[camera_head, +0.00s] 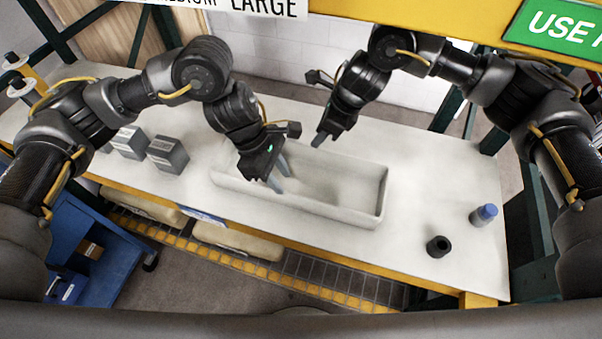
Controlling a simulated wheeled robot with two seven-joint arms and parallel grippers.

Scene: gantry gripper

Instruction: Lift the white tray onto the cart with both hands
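The long white tray (345,213) lies on the white table in the middle of the head view, and its inside looks empty. My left gripper (280,180) is over the tray's left half, pointing down, with its two fingers apart. Whether its fingertips touch the tray cannot be told. My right gripper (319,138) is at the tray's far long side, pointing down; its finger gap is not clear. The blue cart (112,268) stands on the floor at the lower left, below the table edge, with small boxes on it.
Dark grey boxes (168,154) stand on the table left of the tray. A black cylinder (438,246) and a blue-capped bottle (484,214) stand to its right. A yellow beam (430,15) with signs crosses the top. Tan bundles (237,241) lie below the table's front edge.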

